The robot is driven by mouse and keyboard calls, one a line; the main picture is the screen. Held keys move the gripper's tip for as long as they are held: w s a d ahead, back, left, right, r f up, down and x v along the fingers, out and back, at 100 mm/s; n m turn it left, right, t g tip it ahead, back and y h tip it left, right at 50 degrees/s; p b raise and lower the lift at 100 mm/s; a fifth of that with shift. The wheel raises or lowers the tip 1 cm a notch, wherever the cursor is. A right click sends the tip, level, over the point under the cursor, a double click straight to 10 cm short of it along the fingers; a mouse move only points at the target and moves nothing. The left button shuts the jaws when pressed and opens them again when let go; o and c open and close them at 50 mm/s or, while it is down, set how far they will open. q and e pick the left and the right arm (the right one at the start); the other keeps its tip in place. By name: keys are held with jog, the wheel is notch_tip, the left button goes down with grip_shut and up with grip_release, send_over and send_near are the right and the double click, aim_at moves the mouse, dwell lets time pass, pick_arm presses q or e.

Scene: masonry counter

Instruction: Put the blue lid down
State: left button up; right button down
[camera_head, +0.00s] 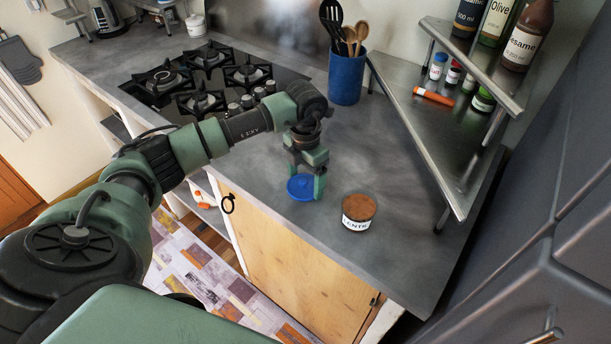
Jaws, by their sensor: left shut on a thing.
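The blue lid (299,189) is round with a small knob and is at the counter's front part, left of a jar. My left gripper (306,180) points down over the lid and is shut on it. I cannot tell whether the lid touches the counter (400,262). My right gripper is not in view.
A gas hob (180,72) lies to the left behind my arm. A blue utensil holder (346,78) stands at the back. A metal corner shelf (425,125) with bottles and small jars stands at the right. The counter right of the jar is clear.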

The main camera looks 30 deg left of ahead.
aim_at(306, 180)
pick_arm(q)
jog(key=shift+f, duration=0.2)
jog(key=o, duration=1.2)
jog(key=shift+o, duration=0.2)
jog(key=shift+r, duration=0.1)
jog(key=shift+r, duration=0.25)
jog(key=shift+w+r, duration=0.1)
jog(key=shift+r, duration=0.15)
notch_tip(306, 180, up, 11)
jog(key=b, duration=0.3)
jog(key=shift+r, duration=0.15)
